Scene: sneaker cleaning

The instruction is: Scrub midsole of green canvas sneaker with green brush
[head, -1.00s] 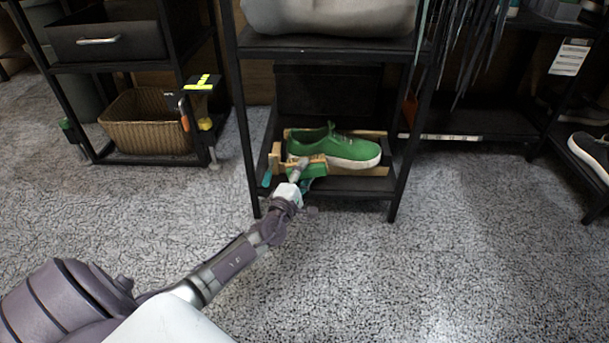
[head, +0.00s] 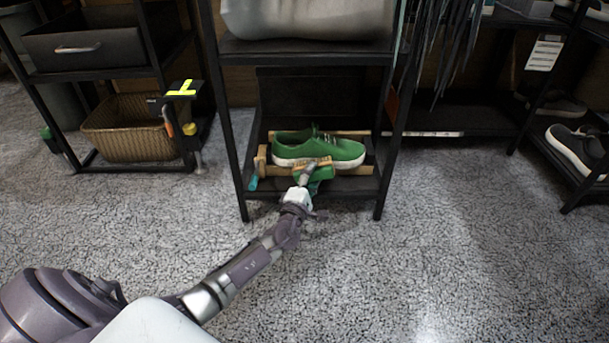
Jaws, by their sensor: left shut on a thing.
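The green canvas sneaker (head: 340,150) with a white midsole (head: 290,162) sits on a wooden rack (head: 352,169) on the lower shelf, its toe to the right. My left gripper (head: 309,175) is in front of the sneaker, shut on the green brush (head: 318,174). The brush's tan bristle part lies against or just in front of the midsole near its middle; I cannot tell whether they touch. The gripper and brush hide part of the midsole. My right gripper is not in view.
The black shelf frame (head: 231,120) has legs on both sides and an upper board (head: 300,48) above the sneaker. A small teal item (head: 253,183) lies at the shelf's left front. A wicker basket (head: 128,130) stands left. The speckled floor (head: 420,240) in front is free.

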